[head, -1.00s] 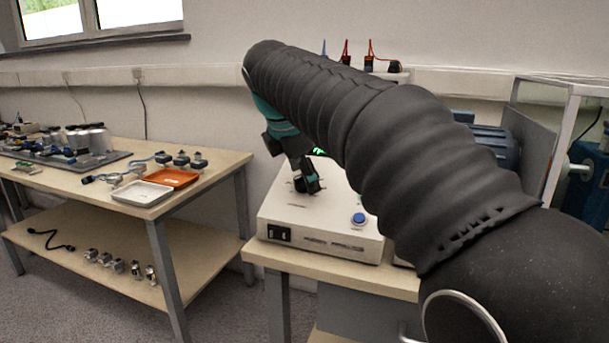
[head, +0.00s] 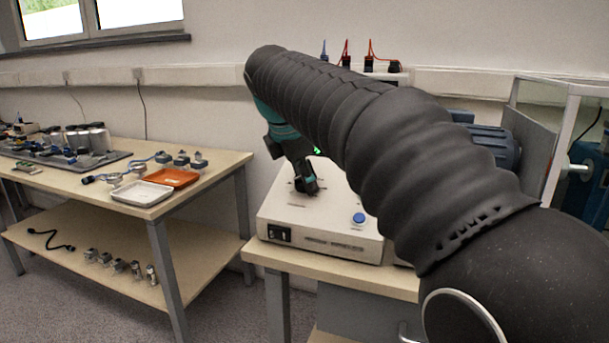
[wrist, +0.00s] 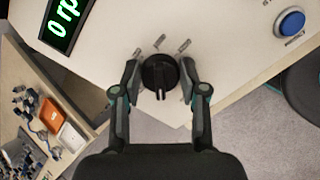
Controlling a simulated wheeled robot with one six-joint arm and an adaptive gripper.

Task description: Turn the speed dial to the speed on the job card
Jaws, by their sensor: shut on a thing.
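The speed dial is a round black knob (wrist: 160,73) on top of the white control box (head: 290,222), with small marks around its far side. My gripper (wrist: 160,85) is shut on the dial, one finger on each side of it in the wrist view. In the head view my gripper (head: 305,185) reaches down onto the box top and hides the dial. A display (wrist: 66,20) at the upper left of the wrist view shows green "0 rp", cut off by the frame edge. No job card can be made out.
A blue button (wrist: 290,23) sits on the box to the right of the dial. A black switch (head: 279,233) is on the box front. A wooden bench (head: 215,160) with an orange tray (head: 173,178) and a white tray (head: 142,193) stands to the left.

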